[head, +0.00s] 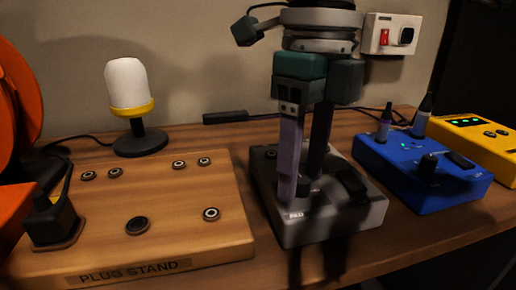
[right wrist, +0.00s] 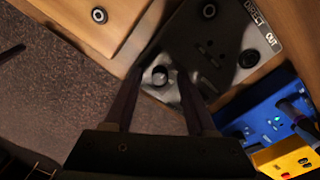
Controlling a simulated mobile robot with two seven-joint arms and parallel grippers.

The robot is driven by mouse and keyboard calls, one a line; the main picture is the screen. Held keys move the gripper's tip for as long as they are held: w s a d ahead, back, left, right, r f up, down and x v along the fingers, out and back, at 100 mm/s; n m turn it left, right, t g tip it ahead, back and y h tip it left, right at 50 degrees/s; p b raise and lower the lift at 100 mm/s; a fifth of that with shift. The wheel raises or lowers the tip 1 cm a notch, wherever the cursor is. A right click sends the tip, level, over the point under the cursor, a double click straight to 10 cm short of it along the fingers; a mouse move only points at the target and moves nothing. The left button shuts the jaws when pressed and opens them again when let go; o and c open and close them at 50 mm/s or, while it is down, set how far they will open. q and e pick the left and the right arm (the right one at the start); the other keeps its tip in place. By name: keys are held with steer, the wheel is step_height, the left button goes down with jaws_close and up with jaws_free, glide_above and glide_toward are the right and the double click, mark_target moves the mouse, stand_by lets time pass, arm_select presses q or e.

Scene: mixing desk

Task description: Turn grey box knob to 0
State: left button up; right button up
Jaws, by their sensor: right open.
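The grey box (head: 345,228) stands in the middle of the desk in the head view. My right gripper (head: 303,188) reaches straight down from above with open fingers around the knob. In the right wrist view, the grey box (right wrist: 190,28) lies beneath my right gripper (right wrist: 165,62), and the knob (right wrist: 160,76) shows between the two fingers. I cannot tell whether either finger touches it, nor read its setting. My left gripper is not in view.
A wooden plug stand (head: 180,235) with several sockets is to the left, close to the grey box. A blue box (head: 440,190) with upright plugs and a yellow box (head: 480,135) stand to the right. A white and yellow microphone (head: 128,85) stands at the back.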

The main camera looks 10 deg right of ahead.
mark_target(303, 177)
step_height(303, 177, up, 10)
steer(key=shift+w+d+p, duration=0.15)
steer(key=shift+d+p, duration=0.05)
steer(key=shift+p, duration=0.1)
